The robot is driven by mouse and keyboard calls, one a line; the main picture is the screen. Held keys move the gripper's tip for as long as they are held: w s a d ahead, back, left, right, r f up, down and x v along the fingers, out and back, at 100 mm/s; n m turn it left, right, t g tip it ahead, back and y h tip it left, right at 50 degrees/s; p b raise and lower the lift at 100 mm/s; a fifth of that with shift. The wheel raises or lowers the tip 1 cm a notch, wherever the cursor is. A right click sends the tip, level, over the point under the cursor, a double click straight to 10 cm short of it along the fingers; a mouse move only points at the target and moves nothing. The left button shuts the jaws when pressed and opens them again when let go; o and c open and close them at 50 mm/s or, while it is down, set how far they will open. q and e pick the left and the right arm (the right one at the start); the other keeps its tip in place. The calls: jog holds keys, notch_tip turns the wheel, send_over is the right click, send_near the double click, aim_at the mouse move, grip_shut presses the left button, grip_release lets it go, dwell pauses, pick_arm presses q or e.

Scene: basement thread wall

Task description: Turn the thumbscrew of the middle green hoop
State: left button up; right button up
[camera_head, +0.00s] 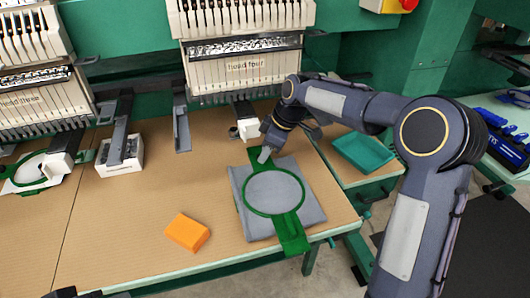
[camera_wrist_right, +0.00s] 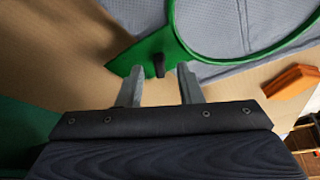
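A green hoop (camera_head: 273,192) lies on folded grey cloth on the table, with a green tab at its far end and another at its near end. In the right wrist view, the hoop (camera_wrist_right: 171,30) has a small dark thumbscrew (camera_wrist_right: 158,65) on its far tab. My right gripper (camera_head: 265,154) is at that far tab. In the right wrist view, its two grey fingers (camera_wrist_right: 160,72) are apart, with the thumbscrew between their tips and gaps on both sides. A dark piece at the bottom left of the head view may be my left gripper; its fingers cannot be made out.
An orange block (camera_head: 187,232) lies left of the cloth. A teal tray (camera_head: 363,152) stands on the right. Embroidery heads (camera_head: 245,45) hang behind the table. Another green hoop (camera_head: 29,168) sits under the left head. The table's front left is clear.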

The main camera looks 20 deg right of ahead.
jog(key=shift+a+f, duration=0.2)
jog(key=shift+f, duration=0.25)
jog(key=shift+c, duration=0.4)
grip_shut()
